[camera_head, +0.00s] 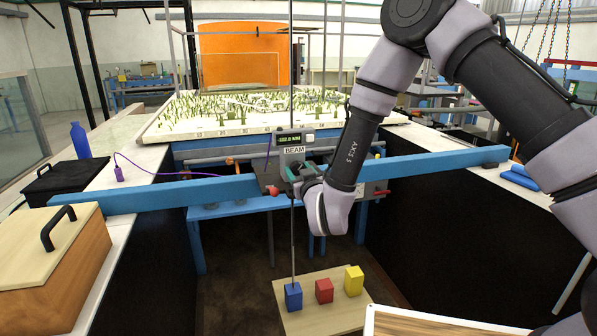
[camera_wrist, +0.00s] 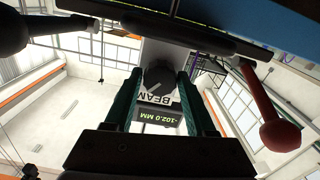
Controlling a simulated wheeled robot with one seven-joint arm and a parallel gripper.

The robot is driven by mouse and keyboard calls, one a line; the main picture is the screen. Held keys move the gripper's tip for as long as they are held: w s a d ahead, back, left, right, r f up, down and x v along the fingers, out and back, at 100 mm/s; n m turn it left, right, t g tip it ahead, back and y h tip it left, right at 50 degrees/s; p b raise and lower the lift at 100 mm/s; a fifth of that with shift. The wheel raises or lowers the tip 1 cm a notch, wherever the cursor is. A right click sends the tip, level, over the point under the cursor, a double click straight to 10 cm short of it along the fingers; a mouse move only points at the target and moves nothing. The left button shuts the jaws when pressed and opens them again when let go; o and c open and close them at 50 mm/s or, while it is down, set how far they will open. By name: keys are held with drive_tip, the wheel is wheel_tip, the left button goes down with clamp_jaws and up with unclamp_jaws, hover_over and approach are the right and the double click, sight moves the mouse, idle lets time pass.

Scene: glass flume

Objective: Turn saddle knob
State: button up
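The saddle (camera_head: 284,166) sits on the blue beam, with a "BEAM" label and a small green display; in the wrist view the display (camera_wrist: 160,116) appears upside down and reads about -102.0 MM. A dark round knob (camera_wrist: 158,76) is on the saddle's face, with a pale pointer line. My gripper (camera_wrist: 160,84) has its two teal fingers on either side of this knob, with what look like narrow gaps, so it seems open around it. In the head view my gripper (camera_head: 297,174) is at the saddle's front, hiding the knob.
A red-ended lever (camera_head: 271,191) hangs beside the saddle; it also shows in the wrist view (camera_wrist: 279,134). The blue beam (camera_head: 160,194) spans the flume. A thin vertical rod (camera_head: 292,240) reaches down near blue (camera_head: 293,297), red (camera_head: 324,291) and yellow (camera_head: 354,281) blocks on a board.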

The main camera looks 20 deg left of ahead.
clamp_jaws()
drive_tip(key=o, duration=0.5)
unclamp_jaws()
drive_tip(key=shift+o, duration=0.2)
drive_tip(key=v, duration=1.1)
drive_tip(key=shift+a, duration=0.1)
